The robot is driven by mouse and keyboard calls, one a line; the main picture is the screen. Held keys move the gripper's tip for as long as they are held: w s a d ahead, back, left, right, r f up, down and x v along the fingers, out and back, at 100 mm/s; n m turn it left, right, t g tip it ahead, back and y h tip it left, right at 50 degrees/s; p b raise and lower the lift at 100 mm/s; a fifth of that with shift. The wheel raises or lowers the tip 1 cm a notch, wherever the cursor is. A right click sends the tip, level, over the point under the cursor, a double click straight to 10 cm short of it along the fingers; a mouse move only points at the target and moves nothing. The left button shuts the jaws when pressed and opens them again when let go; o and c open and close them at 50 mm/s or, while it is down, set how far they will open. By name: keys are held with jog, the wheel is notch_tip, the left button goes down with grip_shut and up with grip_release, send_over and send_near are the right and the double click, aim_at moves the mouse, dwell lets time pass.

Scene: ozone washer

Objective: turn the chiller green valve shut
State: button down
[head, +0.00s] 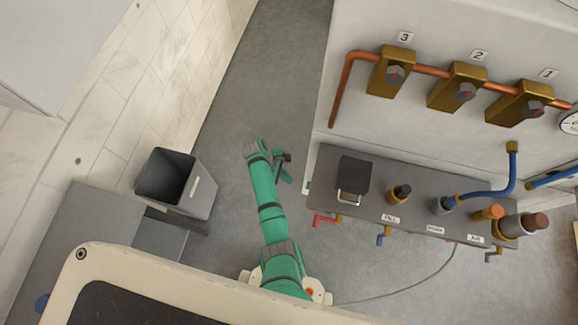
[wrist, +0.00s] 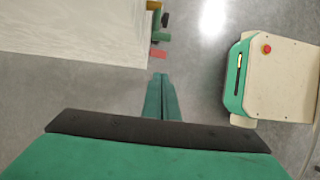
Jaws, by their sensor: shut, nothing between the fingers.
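My gripper (wrist: 161,78) is shut and empty, its two green fingers together in the wrist view. In the head view my gripper (head: 287,178) is left of the grey bench, apart from it. A small green part (wrist: 162,37) shows beyond the fingertips in the wrist view, beside a red handle (wrist: 158,54); I cannot tell whether it is the chiller green valve. The fingers do not touch it. In the head view a small green spot (head: 308,187) shows at the bench's left edge, too small to identify.
The grey bench (head: 420,185) carries a black box (head: 353,175) and fittings. A grey bin (head: 180,182) stands left of my arm. Floor (head: 255,90) beyond my arm is clear.

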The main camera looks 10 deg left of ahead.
jog(key=d+f, duration=0.3)
jog(key=d, duration=0.3)
jog(key=shift+f, duration=0.4)
dwell(0.5)
jog(key=shift+s+d+r+y, duration=0.1)
jog(key=shift+d+r+y, duration=0.1)
jog(key=shift+r+y, duration=0.3)
jog(key=shift+d+r+y, duration=0.15)
jog(key=shift+r+y, duration=0.15)
jog(key=shift+r, duration=0.3)
jog(key=shift+a+r, duration=0.1)
jog(key=shift+r, duration=0.65)
